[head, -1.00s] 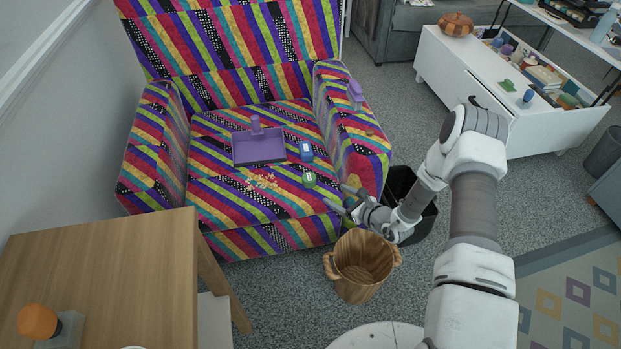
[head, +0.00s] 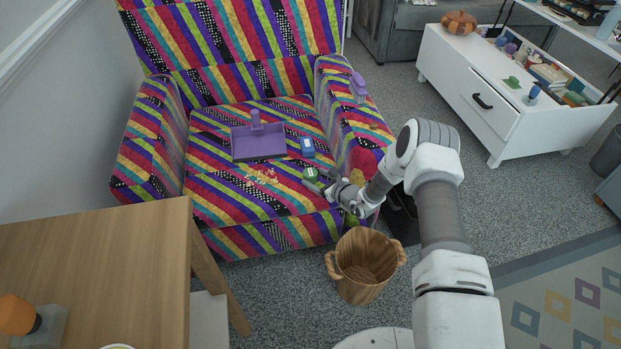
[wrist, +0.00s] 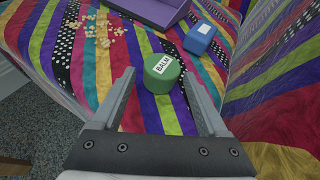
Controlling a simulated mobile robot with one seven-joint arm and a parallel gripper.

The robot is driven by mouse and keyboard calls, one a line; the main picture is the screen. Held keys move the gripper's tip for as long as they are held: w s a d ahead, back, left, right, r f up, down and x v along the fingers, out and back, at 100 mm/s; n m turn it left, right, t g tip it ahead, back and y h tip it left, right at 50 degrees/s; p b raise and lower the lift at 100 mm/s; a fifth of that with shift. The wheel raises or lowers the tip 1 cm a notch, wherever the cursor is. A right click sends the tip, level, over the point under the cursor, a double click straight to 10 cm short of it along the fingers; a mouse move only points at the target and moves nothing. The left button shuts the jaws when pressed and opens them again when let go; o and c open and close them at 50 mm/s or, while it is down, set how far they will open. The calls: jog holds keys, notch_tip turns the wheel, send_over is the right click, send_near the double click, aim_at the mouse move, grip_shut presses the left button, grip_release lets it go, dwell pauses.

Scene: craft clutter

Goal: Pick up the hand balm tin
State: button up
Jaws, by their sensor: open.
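The hand balm tin (wrist: 162,74) is a small green round tin with a white "BALM" label, lying on the striped armchair seat. It also shows in the head view (head: 310,174) near the seat's front right. My gripper (wrist: 160,98) is open and empty. In the wrist view the tin lies ahead of and between the two fingers, near their tips, with a gap on each side. In the head view my gripper (head: 318,183) reaches over the seat's front edge beside the tin.
A blue box (wrist: 199,37) lies just beyond the tin, near a purple dustpan (head: 258,143). Crumbs (head: 262,177) are scattered to the left. The right armrest (head: 357,130) holds a purple brush (head: 358,88). A wooden basket (head: 362,268) stands on the floor below.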

aim_at(315, 177)
jog(key=b+x, duration=0.1)
jog(key=x, duration=0.3)
jog(key=shift+d, duration=0.1)
jog(key=c, duration=1.2)
